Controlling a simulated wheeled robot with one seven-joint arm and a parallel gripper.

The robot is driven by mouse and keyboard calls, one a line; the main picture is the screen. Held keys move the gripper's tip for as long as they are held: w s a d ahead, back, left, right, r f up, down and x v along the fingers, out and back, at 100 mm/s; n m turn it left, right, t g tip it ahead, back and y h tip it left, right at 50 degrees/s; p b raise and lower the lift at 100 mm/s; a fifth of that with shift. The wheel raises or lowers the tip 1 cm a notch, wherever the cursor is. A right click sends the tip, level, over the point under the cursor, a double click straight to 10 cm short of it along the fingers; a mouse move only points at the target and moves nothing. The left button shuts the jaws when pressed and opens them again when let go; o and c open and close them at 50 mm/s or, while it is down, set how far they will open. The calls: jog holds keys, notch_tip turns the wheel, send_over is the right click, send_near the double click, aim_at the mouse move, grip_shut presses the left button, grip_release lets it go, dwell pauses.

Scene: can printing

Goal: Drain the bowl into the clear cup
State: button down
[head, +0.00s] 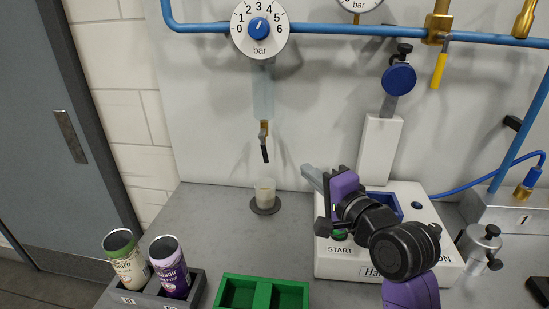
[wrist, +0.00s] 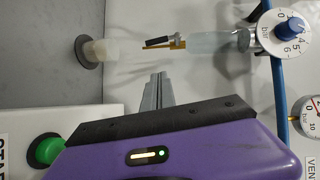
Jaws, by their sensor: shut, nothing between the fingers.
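The clear bowl (head: 263,95) hangs under the round 0–6 bar dial; it also shows in the wrist view (wrist: 215,43). At its bottom is a brass drain valve (head: 264,128) with a black lever (head: 265,153), pointing mostly down. The lever also shows in the wrist view (wrist: 158,42). The clear cup (head: 265,191) stands upright below the valve, and shows in the wrist view (wrist: 103,52). It looks pale and cloudy inside; its level is unclear. My gripper (head: 308,176) is shut and empty, right of the cup and apart from lever and cup. Its fingertips show in the wrist view (wrist: 158,78).
The cup stands on a dark disc (head: 265,208) on the grey bench. A white machine with a green START button (head: 339,234) stands under my arm. Two cans (head: 126,262) in a dark rack and a green tray (head: 262,277) are in front. Blue pipe (head: 330,29) crosses above.

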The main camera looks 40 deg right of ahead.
aim_at(265, 146)
jog(key=w+f+p, duration=0.1)
jog(key=w, duration=1)
jog(key=shift+w+d+f, duration=0.2)
jog(key=shift+w+d, duration=0.05)
jog(key=shift+d, duration=0.2)
jog(key=shift+w+a+f+m, duration=0.15)
jog(key=shift+w+a+m, duration=0.15)
jog(key=shift+w, duration=0.15)
